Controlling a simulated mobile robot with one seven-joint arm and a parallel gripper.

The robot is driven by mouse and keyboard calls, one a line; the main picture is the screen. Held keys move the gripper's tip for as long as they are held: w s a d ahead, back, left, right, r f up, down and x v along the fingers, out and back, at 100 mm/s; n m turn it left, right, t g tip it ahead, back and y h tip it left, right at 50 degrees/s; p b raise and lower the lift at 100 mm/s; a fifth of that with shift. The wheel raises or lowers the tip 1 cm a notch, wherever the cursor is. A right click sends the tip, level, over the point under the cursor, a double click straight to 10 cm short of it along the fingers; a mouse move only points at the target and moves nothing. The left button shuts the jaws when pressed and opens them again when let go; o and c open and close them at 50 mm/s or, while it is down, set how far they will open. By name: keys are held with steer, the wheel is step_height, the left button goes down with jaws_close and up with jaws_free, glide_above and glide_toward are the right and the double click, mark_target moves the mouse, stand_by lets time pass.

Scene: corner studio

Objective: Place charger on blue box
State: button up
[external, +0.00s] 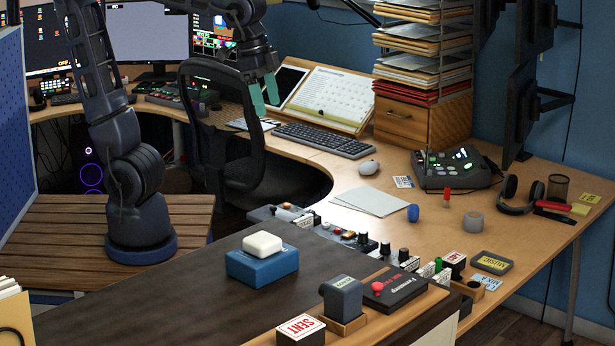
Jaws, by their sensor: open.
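A blue box (262,268) stands on the dark desk top in the lower middle of the external view. A small white rounded block (262,244), which looks like the charger, rests flat on top of the blue box. My gripper (265,103), with two teal fingers pointing down, is open and empty. It is in the air well above the box, in front of the office chair and the keyboard in the picture. It is apart from the white block. The underside of the block is hidden.
A dark grey device (342,298), a black box with a red button (393,287) and a "SENT" stamp block (300,331) stand right of the blue box. A row of small controls lines the desk's back edge. The dark top left of the box is clear.

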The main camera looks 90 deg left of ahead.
steer(key=s+a+f+n+t, duration=0.1)
steer(key=s+a+f, duration=0.1)
steer(key=s+a, duration=0.3)
steer(key=s+a+f+n+t+y, duration=0.1)
steer(key=s+a+f+n, duration=0.1)
steer(key=s+a, duration=0.3)
steer(key=a+f, duration=0.1)
steer(key=a, duration=0.2)
steer(key=shift+s+a+f, duration=0.15)
steer(key=shift+a+f, duration=0.2)
steer(key=shift+a, duration=0.05)
